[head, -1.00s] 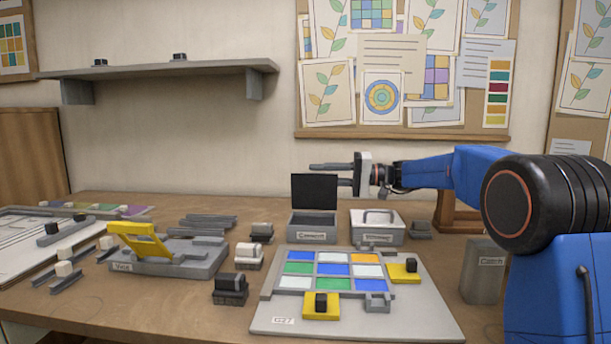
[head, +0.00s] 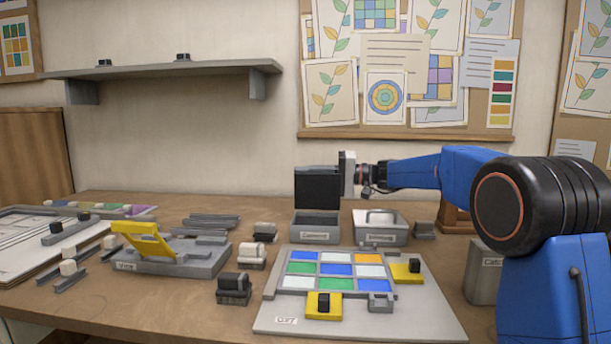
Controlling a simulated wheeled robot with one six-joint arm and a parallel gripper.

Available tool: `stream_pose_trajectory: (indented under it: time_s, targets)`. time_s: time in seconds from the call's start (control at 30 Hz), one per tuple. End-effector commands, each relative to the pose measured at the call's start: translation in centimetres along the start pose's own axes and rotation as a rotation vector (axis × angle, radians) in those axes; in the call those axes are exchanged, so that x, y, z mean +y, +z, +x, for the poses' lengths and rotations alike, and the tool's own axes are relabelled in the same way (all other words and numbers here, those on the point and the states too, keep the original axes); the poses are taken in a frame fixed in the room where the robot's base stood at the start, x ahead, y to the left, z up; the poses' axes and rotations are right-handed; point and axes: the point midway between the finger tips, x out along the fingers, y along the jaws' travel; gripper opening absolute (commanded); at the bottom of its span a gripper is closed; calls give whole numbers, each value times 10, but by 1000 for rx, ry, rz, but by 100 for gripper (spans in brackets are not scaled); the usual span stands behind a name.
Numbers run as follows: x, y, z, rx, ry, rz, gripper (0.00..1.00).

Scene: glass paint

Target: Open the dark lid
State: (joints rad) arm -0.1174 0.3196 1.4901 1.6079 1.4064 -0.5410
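The dark lid (head: 317,190) stands upright at the back of a small grey box (head: 314,227) with a label on its front. The box looks open below the lid. My gripper (head: 347,174) is at the lid's upper right edge, with its pale body close beside it. Its fingers point left and are not clearly visible; they seem hidden by the lid or merged with its top edge. I cannot tell whether they touch the lid or whether they are apart.
A second grey box with a pale, handled lid (head: 379,217) stands just right. The board of coloured glass tiles (head: 333,270) lies in front. A grey fixture with a yellow lever (head: 145,240) is to the left. A grey bin (head: 483,271) stands at right near my arm.

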Motion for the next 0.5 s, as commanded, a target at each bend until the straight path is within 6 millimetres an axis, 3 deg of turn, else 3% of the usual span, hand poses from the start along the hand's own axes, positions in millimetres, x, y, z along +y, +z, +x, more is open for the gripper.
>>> stream_pose_trajectory:
  time_s: [0.5]
  targets:
    - [16,-16,0,-1,3,192,0]
